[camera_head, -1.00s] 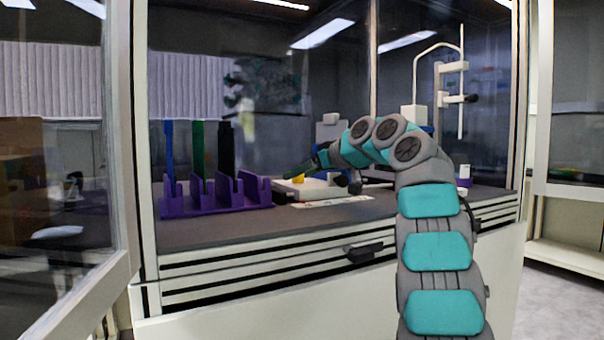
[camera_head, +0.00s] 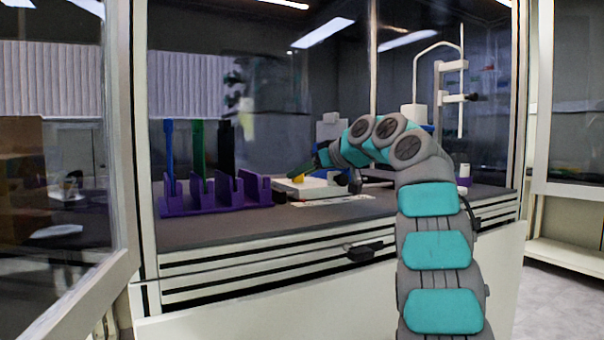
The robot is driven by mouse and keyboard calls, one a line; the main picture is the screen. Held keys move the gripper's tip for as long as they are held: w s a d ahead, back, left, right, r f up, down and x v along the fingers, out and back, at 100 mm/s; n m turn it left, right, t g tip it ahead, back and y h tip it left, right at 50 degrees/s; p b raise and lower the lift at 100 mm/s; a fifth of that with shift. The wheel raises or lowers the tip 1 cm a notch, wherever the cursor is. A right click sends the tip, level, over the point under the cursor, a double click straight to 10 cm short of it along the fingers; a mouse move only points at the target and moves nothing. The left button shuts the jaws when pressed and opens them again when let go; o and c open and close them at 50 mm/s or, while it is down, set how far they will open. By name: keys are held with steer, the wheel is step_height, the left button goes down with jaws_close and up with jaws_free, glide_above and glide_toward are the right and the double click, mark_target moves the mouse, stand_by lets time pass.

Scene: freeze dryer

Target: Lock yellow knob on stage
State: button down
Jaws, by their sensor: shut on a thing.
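The knob's exact angle is too small to tell.
A purple rack (camera_head: 220,197) with blue, green and black upright tools stands left of the stage. A white stand with a clamp (camera_head: 452,97) is at the back right. The bench front carries a black handle (camera_head: 364,251). Cabinet frames border both sides.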

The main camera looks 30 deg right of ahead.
steer(key=shift+a+f+b, duration=0.1)
steer(key=shift+a+b, duration=0.05)
steer(key=shift+b, duration=0.3)
steer(key=shift+a+f+m+h+b, duration=0.1)
steer(key=shift+m+h+b, duration=0.4)
steer(key=shift+h+b, duration=0.1)
steer(key=shift+m+t+h+b, duration=0.3)
steer(key=shift+m+h+b, duration=0.25)
steer(key=shift+m+h, duration=0.2)
steer(key=shift+s+a+r+m+h+p, duration=0.1)
steer(key=shift+r+m+h+p, duration=0.05)
steer(key=shift+m+h, duration=0.4)
steer(key=shift+a+r+m+h+p, duration=0.15)
steer(key=shift+m+h, duration=0.25)
steer(key=shift+h, duration=0.2)
steer(key=shift+d+f+m+h+p, duration=0.1)
steer(key=shift+m+h+p, duration=0.5)
steer(key=shift+m+h, duration=0.3)
steer(key=c, duration=0.5)
jaws_free()
